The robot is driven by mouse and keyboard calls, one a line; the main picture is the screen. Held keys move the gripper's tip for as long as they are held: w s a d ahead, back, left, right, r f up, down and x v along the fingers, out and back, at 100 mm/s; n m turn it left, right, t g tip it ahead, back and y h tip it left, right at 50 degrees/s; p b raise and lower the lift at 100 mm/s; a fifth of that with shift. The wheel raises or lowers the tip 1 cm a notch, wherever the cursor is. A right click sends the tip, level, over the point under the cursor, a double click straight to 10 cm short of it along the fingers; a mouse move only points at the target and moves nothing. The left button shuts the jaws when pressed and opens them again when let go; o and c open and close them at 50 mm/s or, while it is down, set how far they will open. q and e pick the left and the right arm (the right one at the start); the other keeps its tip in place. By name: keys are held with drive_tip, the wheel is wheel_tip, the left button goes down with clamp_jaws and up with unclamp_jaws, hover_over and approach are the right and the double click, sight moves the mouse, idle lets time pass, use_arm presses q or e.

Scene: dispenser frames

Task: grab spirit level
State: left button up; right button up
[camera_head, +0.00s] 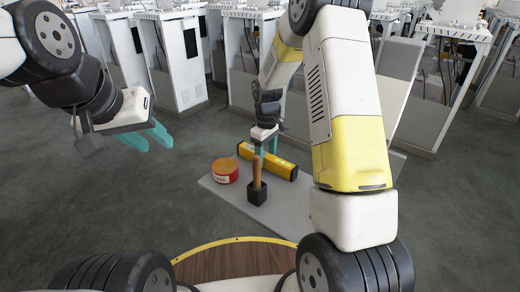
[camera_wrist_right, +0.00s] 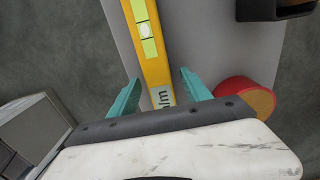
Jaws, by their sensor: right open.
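The yellow spirit level (camera_head: 284,168) lies on a grey board in the head view. In the right wrist view the spirit level (camera_wrist_right: 156,70) runs up from between my fingers, with a pale vial window along it. My right gripper (camera_head: 265,149) is open and above the level's middle-left part; in the wrist view the right gripper (camera_wrist_right: 160,80) has one teal finger on each side of the level, and I cannot tell whether they touch it. My left gripper (camera_head: 158,142) is open and empty, raised at the left, far from the level.
A red round tin (camera_head: 225,171) with an orange top stands left of the level. A black holder (camera_head: 257,196) with an upright brown handle (camera_head: 257,170) stands in front. The grey board (camera_head: 300,215) has free room at front right. White cabinets (camera_head: 178,60) line the back.

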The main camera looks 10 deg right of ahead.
clamp_jaws()
drive_tip(key=shift+r, duration=0.15)
